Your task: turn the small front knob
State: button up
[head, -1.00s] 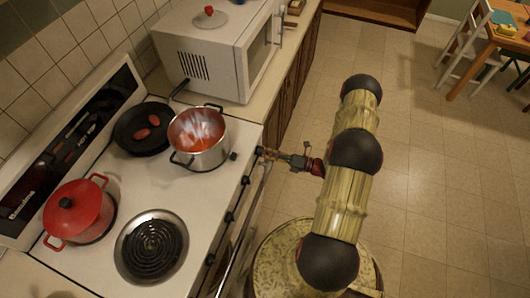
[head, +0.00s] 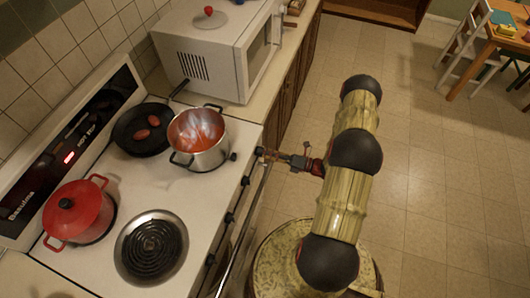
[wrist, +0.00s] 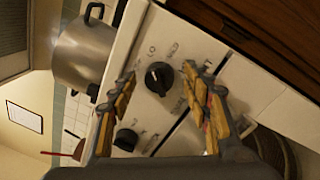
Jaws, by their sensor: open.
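The stove's front panel carries a row of small dark knobs. In the wrist view one black knob (wrist: 159,77) is between the two fingers of my gripper (wrist: 160,73), with a gap on each side. Whether the fingertips reach around it in depth is hard to tell. A second knob (wrist: 126,139) sits nearer the left finger's base. Other front knobs (head: 245,180) show nearer along the edge. My gripper is open and empty.
On the stovetop stand a steel pot (head: 205,157) of red food, a black pan (head: 135,138) and a red lidded pot (head: 76,224). A bare coil burner (head: 151,248) is nearest. A microwave (head: 203,57) stands beyond. The floor (head: 415,180) at right is open.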

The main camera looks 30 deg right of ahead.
jog(key=v, duration=1.2)
jog(key=shift+f, duration=0.15)
